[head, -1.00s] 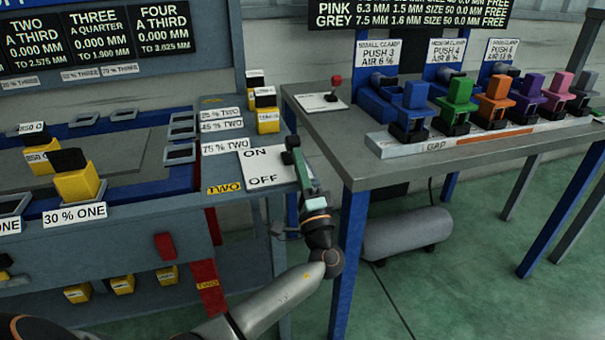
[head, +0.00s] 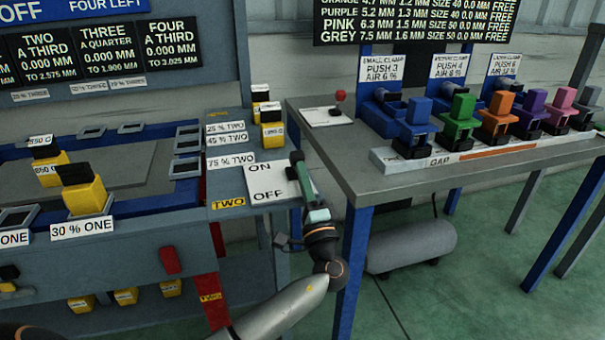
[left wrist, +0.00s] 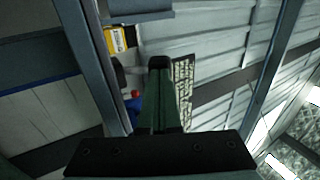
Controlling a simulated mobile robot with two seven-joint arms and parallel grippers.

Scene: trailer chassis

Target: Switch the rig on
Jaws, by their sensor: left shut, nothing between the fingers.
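The white switch plate marked ON and OFF (head: 267,182) lies on the right end of the grey rig bench. A small dark piece (head: 291,173) shows at its right edge, against my fingers; I cannot tell whether it is the switch lever. My left gripper (head: 297,157), green with dark tips, is shut and empty at the plate's right edge, by the ON side. I cannot tell whether it touches anything. In the left wrist view the shut fingers (left wrist: 160,64) point away with nothing between them. My right gripper is not in view. The top-left sign reads OFF, FOUR LEFT.
A second grey table (head: 365,178) stands close on the right, with a red-knobbed lever (head: 339,97) and several coloured clamps. A yellow block (head: 85,188) stands by the 30 % ONE label. A grey tank (head: 412,247) lies under the table. Green floor is open at lower right.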

